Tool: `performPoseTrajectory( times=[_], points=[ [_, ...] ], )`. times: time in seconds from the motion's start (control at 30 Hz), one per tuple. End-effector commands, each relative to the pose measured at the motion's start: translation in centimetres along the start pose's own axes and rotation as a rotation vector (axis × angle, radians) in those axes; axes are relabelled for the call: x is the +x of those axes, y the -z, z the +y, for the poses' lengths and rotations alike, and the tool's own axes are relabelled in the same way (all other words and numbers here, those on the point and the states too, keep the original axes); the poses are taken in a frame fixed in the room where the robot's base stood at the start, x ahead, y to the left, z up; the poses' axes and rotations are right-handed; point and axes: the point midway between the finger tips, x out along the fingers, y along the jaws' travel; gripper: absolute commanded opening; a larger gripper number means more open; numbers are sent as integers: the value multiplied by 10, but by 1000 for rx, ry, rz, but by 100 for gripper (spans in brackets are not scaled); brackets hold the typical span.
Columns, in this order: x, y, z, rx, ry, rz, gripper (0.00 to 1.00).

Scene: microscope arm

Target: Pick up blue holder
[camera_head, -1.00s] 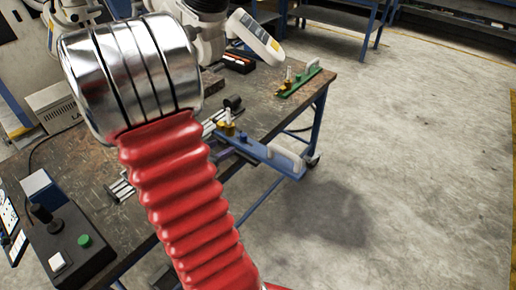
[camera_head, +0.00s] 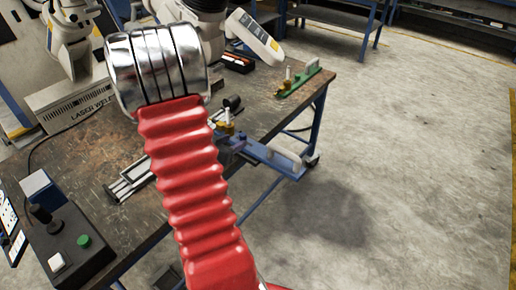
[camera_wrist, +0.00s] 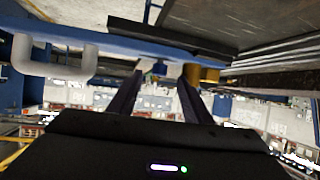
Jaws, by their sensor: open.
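The blue holder (camera_head: 272,159) is a long blue bar with a white handle at the front right edge of the workbench. In the wrist view the blue holder (camera_wrist: 112,45) crosses the upper part, with its white handle at the left. A small blue knob and a brass-coloured part on it show near my fingertips. My gripper (camera_wrist: 160,80) is open, its two dark fingers pointing toward the bar, with the knob seen between their tips. I cannot tell whether the fingers touch the holder. In the head view my red-sleeved arm hides most of the gripper.
A green holder (camera_head: 298,84) lies farther back on the workbench (camera_head: 85,160). A black control box (camera_head: 70,245) stands at the front left. Metal rails (camera_head: 130,184) lie near the middle. Open floor (camera_head: 420,170) lies to the right.

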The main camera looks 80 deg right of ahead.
Motion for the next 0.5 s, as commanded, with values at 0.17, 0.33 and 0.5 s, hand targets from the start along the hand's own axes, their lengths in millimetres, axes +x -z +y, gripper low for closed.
performPoseTrajectory(
  times=[0.17, 0.33, 0.5],
  points=[
    [4, 0, 0, 0, -1, 0, 45],
    [22, 4, 2, 0, -2, 0, 45],
    [44, 5, 2, -1, -2, 0, 45]
  ],
)
